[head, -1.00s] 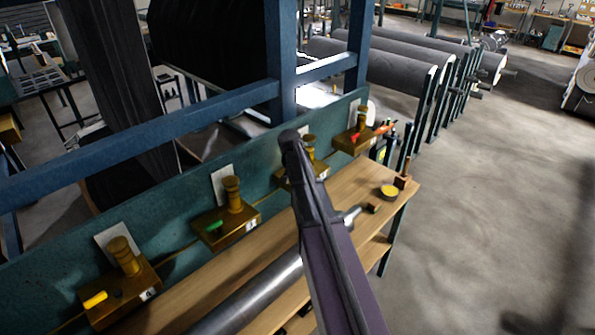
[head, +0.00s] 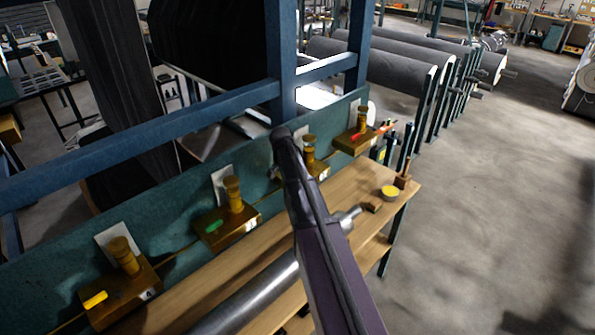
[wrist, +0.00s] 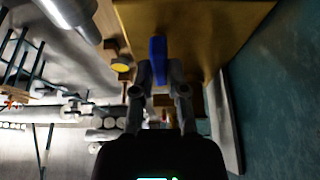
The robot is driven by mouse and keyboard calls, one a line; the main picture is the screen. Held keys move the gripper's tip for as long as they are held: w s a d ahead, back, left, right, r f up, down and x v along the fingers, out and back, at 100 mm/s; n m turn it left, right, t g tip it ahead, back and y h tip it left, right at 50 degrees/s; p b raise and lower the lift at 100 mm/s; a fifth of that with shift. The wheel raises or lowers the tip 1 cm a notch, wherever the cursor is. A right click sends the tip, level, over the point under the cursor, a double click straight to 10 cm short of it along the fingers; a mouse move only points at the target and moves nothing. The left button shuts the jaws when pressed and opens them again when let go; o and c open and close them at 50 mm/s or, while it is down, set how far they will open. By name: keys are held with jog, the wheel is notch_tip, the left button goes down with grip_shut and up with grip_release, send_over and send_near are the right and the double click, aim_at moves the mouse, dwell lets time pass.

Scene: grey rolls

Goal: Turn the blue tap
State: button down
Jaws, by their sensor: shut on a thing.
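The blue tap (wrist: 158,50) is a flat blue handle, seen in the wrist view against a brass valve block (wrist: 205,30). My gripper (wrist: 159,72) is shut on it, with a fingertip on either side of its near end. In the head view, my arm covers the blue handle and the fingers. The third brass valve (head: 309,148) from the left shows just right of my arm's end, its block partly hidden. Other valves carry a yellow tap (head: 95,300), a green tap (head: 214,225) and a red tap (head: 357,136).
The valves are mounted along a teal panel (head: 165,215) above a wooden bench (head: 350,187). A metal cylinder (head: 250,298) lies on the bench. A yellow-topped tin (head: 390,192) is near its right end. Blue frame beams (head: 140,131) stand behind; open floor (head: 480,210) is right.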

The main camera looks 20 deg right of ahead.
jog(key=shift+a, duration=0.1)
jog(key=c, duration=0.7)
grip_release()
jog(key=shift+o, duration=0.2)
jog(key=shift+r, duration=0.15)
